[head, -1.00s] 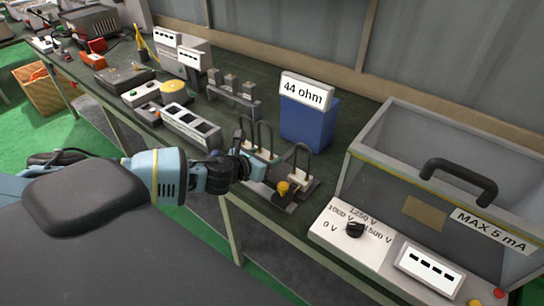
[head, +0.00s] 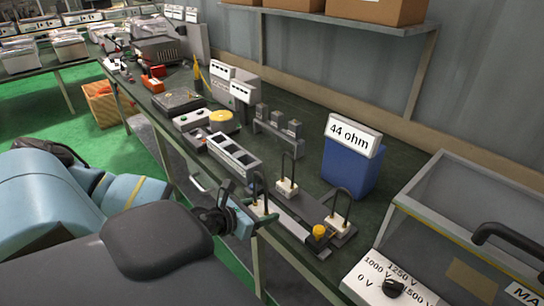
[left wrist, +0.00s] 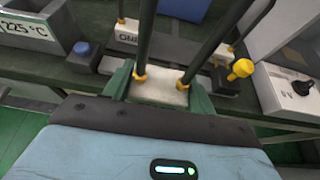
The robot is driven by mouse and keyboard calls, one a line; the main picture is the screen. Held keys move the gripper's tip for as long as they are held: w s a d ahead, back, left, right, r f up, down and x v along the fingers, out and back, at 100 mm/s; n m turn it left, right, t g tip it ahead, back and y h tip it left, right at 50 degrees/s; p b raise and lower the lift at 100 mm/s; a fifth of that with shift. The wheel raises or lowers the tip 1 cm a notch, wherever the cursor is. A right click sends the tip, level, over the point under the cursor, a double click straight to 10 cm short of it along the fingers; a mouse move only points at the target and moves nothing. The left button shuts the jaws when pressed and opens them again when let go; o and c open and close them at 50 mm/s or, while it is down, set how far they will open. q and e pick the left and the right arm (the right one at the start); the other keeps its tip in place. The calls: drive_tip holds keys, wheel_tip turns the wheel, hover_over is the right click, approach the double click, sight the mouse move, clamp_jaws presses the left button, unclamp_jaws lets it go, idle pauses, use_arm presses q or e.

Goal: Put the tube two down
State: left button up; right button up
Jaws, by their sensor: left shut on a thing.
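My left gripper (head: 252,214) is shut on a tube (head: 261,207), a black U-shaped rod on a white base. It is upright at the bench's front edge, left of the grey stand (head: 312,209). In the left wrist view the green fingers clasp the tube's white base (left wrist: 158,92), with two black legs rising from yellow collars. A second tube (head: 287,187) and a third tube (head: 337,223) stand on the grey stand, beside a yellow knob (head: 320,231). Which tube is "two" I cannot tell. My right gripper is out of view.
A blue "44 ohm" box (head: 350,170) stands behind the stand. A clear-walled case (head: 460,215) and a voltage dial panel (head: 385,285) are at right. A grey device with windows (head: 234,155) sits left of the stand. Bare bench shows between the stand and the blue box.

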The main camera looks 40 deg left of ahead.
use_arm(q)
drive_tip(key=w+d+r, duration=0.1)
drive_tip(key=d+r, duration=0.4)
drive_tip(key=d, duration=0.4)
drive_tip(key=w+d+r+y, duration=0.1)
drive_tip(key=w+d+r, duration=0.1)
drive_tip(key=d+r, duration=0.3)
drive_tip(key=d, duration=0.4)
drive_tip(key=shift+d+n, duration=0.3)
drive_tip(key=shift+n, duration=0.1)
